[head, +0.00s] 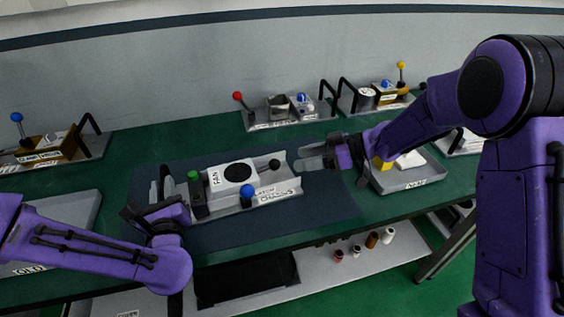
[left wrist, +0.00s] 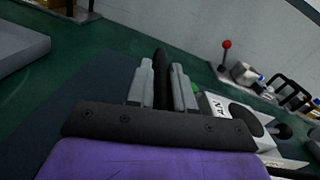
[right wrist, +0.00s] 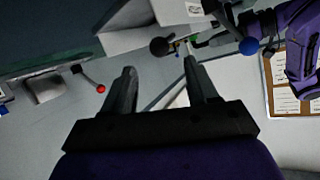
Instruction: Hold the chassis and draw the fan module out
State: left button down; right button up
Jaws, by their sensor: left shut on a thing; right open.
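The chassis (head: 265,197) is a grey tray on the dark mat, with green and blue knobs along its left end and front. The fan module (head: 232,175), a white box with a dark round disc, sits in it; a rod with a black ball knob (head: 274,163) sticks out on its right. My left gripper (head: 160,183) is shut on a black upright handle (left wrist: 161,75) at the chassis's left end. My right gripper (head: 301,160) is open and empty, just right of the ball knob. In the right wrist view the ball (right wrist: 160,46) shows beyond the fingertips, apart from them.
A grey tray (head: 412,180) with yellow and white things stands right of the mat, under my right arm. Fixtures with a red knob (head: 238,96) and a yellow knob (head: 401,66) stand at the back. Another tray (head: 60,220) lies at left. The mat's front (head: 290,222) is clear.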

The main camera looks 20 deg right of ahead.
jog(key=x, duration=0.7)
